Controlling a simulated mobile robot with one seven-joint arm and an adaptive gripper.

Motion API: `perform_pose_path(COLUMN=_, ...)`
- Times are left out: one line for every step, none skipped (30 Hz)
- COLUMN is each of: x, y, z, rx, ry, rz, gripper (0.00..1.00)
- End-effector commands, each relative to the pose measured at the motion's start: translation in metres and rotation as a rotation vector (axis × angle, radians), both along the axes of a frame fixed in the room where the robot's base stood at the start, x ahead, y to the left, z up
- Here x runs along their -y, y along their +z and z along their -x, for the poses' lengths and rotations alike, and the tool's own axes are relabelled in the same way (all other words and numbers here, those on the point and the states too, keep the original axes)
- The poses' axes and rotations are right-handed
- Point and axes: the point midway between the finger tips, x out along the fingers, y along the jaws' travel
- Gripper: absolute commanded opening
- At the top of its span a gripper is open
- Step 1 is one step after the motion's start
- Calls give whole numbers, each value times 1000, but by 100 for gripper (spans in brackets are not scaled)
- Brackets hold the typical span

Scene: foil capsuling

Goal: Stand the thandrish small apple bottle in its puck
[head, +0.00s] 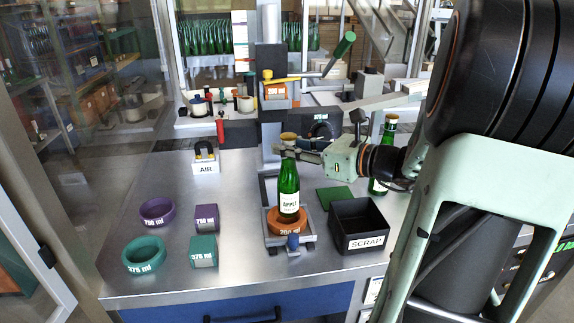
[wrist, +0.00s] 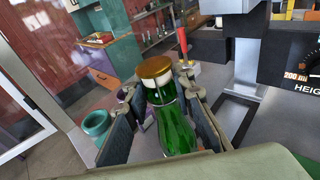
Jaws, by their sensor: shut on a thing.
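The small green apple bottle (head: 289,183) has a white label reading APPLE and a gold cap. It stands upright, its lower end at the opening of the orange 200 ml puck (head: 286,229); I cannot tell whether it rests on the puck's floor. My gripper (head: 289,148) comes in from the right and is shut on the bottle's upper part, just under the cap. In the wrist view the bottle (wrist: 173,125) lies between both fingers of the gripper (wrist: 163,92), with the gold cap above them.
The puck sits on a metal carriage under the press column (head: 270,110). A black SCRAP bin (head: 360,221) stands close on the right. Purple (head: 157,211) and teal (head: 144,254) rings and blocks lie at left. Another green bottle (head: 385,150) stands behind my arm.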

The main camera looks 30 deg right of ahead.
Motion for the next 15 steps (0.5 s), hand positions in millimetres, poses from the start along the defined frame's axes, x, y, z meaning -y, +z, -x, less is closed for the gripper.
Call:
perform_pose_path(x=-1, y=-5, z=-3, rx=2, ry=1, rz=0, gripper=0)
perform_pose_path(x=-1, y=-8, z=-5, rx=2, ry=0, rz=0, gripper=0)
perform_pose_path(x=-1, y=-12, z=-7, rx=2, ry=0, rz=0, gripper=0)
perform_pose_path(x=-1, y=-16, z=-6, rx=2, ry=-1, rz=0, gripper=0)
perform_pose_path(x=-1, y=-20, z=-6, rx=2, ry=-1, rz=0, gripper=0)
perform_pose_path(x=-1, y=-24, z=-6, rx=2, ry=-1, rz=0, gripper=0)
perform_pose_path(x=0, y=-28, z=-6, rx=2, ry=-1, rz=0, gripper=0)
perform_pose_path(x=0, y=-31, z=-6, rx=2, ry=-2, rz=0, gripper=0)
perform_pose_path(x=0, y=-34, z=-6, rx=2, ry=-1, rz=0, gripper=0)
perform_pose_path(x=-1, y=-36, z=-6, rx=2, ry=-1, rz=0, gripper=0)
perform_pose_path(x=-1, y=-37, z=-6, rx=2, ry=0, rz=0, gripper=0)
perform_pose_path(x=-1, y=-38, z=-6, rx=3, ry=0, rz=1, gripper=0)
perform_pose_path(x=-1, y=-38, z=-6, rx=3, ry=0, rz=1, gripper=0)
perform_pose_path(x=-1, y=-37, z=-6, rx=3, ry=0, rz=1, gripper=0)
perform_pose_path(x=-1, y=-37, z=-6, rx=3, ry=0, rz=1, gripper=0)
